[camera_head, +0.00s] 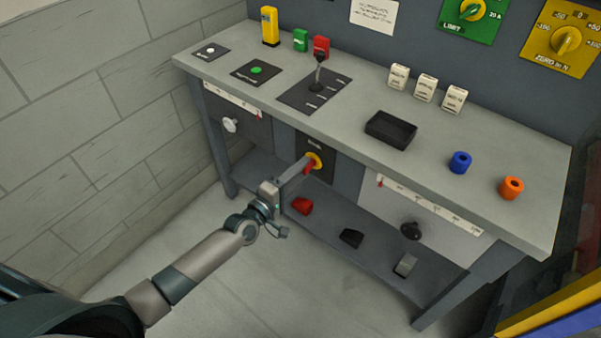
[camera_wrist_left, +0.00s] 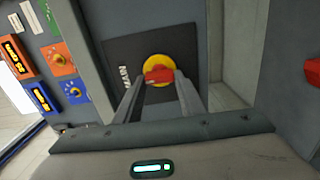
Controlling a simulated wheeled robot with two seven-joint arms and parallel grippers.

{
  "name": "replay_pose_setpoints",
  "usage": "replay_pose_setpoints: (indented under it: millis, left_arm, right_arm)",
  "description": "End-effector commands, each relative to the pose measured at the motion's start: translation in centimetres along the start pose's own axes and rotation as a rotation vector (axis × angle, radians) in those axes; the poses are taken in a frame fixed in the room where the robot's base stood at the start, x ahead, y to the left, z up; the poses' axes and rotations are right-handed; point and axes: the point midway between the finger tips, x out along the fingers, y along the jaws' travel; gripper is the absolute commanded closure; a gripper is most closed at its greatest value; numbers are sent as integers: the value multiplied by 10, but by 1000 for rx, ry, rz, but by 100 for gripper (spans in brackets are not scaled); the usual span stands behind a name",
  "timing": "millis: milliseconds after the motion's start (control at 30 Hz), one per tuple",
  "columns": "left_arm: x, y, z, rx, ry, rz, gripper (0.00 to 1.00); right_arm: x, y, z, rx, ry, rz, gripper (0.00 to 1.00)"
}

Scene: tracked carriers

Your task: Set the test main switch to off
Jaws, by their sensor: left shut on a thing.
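The main switch (camera_head: 315,160) is a red handle on a yellow disc, mounted on a dark plate (camera_head: 304,142) in the front of the bench. In the left wrist view the switch (camera_wrist_left: 159,72) sits between my fingertips, with its red handle lying across the picture. Lettering on the dark plate (camera_wrist_left: 118,50) is turned sideways there. My left gripper (camera_head: 305,167) reaches in from the front and is shut on the red handle; it also shows in the left wrist view (camera_wrist_left: 158,80). The fingers hide part of the handle and disc. My right gripper is not in view.
The bench top (camera_head: 340,140) carries a black lever (camera_head: 318,75), a dark tray (camera_head: 390,130), and blue (camera_head: 460,162) and orange (camera_head: 512,187) cylinders. A round knob (camera_head: 230,125) and a black knob (camera_head: 411,231) flank the switch. The lower shelf (camera_head: 330,225) holds several small blocks.

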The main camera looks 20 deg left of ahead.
Motion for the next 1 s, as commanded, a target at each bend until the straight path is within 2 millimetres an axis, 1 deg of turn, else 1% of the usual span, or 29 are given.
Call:
replay_pose_setpoints:
  millis: [200,533,567,600,633,1000]
  left_arm:
    - [0,0,0,-37,1,0,86]
    - [0,0,0,-38,1,0,86]
    - [0,0,0,-38,1,0,59]
    - [0,0,0,-37,1,0,50]
    - [0,0,0,-37,1,0,45]
    - [-2,-1,0,-37,0,-1,45]
  right_arm:
    - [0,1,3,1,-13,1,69]
    - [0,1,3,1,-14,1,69]
    - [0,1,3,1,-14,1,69]
    - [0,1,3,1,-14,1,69]
    - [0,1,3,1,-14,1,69]
    - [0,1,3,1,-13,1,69]
